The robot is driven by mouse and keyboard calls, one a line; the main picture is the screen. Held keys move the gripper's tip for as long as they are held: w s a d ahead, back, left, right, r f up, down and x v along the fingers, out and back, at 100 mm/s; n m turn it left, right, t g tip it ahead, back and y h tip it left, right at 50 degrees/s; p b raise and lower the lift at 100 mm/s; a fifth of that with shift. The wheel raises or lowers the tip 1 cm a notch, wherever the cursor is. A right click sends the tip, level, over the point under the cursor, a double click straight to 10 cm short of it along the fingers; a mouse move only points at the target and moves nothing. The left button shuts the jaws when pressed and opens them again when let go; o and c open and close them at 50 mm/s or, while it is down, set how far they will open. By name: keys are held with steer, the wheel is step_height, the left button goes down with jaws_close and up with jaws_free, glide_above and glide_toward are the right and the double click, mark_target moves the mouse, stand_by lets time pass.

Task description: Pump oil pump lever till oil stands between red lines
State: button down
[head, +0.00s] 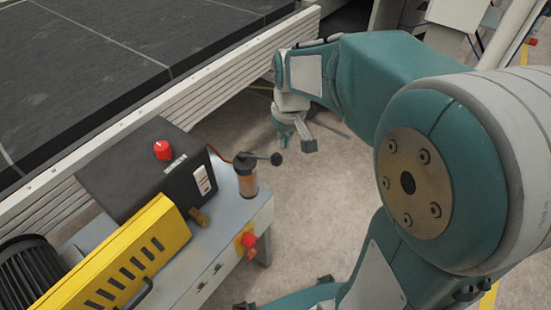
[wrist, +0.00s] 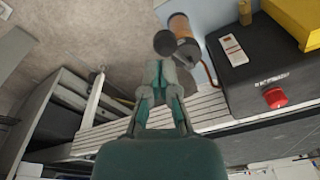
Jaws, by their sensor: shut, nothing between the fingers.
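The oil pump (head: 246,182) is a small upright cylinder with an amber-brown body and grey ends, at the corner of the grey bench. Its lever (head: 262,157) sticks out to the right from the top and ends in a black knob (head: 277,159). In the wrist view the pump (wrist: 181,27) and the knob (wrist: 165,43) lie just beyond my fingertips. My gripper (head: 308,146) is shut and empty, to the right of the knob and apart from it in the head view; its fingers also show in the wrist view (wrist: 161,68). The oil level and red lines cannot be made out.
A black box (head: 150,165) with a red button (head: 162,150) and a white label (head: 203,180) stands left of the pump. A yellow guard (head: 120,258) is in front. A red knob (head: 249,240) sits on the bench side. Open floor (head: 310,200) lies right.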

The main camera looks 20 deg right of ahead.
mark_target(278, 157)
steer(key=shift+w+a+r+m+h, duration=0.3)
steer(key=shift+a+r+m, duration=0.2)
steer(key=shift+a+r, duration=0.15)
steer(key=shift+w+f, duration=0.15)
steer(key=shift+f, duration=1.6)
steer(key=shift+w+f, duration=0.15)
steer(key=shift+f, duration=1.6)
steer(key=shift+f, duration=2.2)
